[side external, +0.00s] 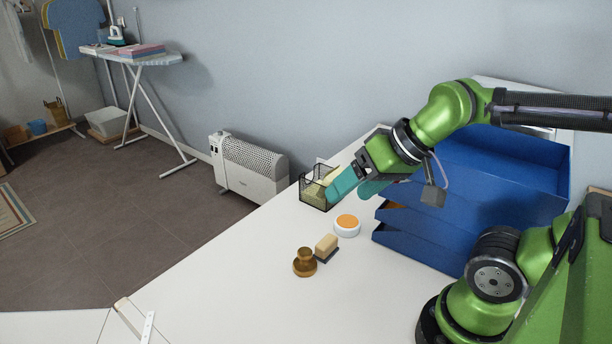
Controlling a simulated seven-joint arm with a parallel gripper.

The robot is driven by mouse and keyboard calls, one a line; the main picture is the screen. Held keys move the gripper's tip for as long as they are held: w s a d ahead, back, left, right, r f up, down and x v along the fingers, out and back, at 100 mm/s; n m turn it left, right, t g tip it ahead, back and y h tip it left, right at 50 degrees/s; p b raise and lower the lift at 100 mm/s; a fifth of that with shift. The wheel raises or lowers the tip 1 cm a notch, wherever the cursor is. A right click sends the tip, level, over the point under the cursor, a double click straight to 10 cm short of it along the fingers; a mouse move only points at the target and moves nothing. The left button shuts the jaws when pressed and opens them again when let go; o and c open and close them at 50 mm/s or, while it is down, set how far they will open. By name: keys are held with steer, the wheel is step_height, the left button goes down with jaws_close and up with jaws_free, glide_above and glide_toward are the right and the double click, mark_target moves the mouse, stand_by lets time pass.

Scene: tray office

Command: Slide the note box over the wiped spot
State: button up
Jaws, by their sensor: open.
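The note box (306,195), a black mesh holder with pale yellow notes in it, stands on the white desk (240,275) near its far left edge. My gripper (349,193), with teal fingers, is open. One finger is at the right side of the box and overlaps it in the picture; the other is further right. I cannot tell whether the finger touches the box. No wiped spot can be made out on the desk.
A white round tub with an orange top (347,224), a wooden block brush (327,246) and a brown knobbed object (304,264) stand in front of the box. Blue stacked trays (425,225) are at the right. The desk's front left is mostly clear.

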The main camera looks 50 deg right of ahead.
mark_target(322, 187)
stand_by(0.3)
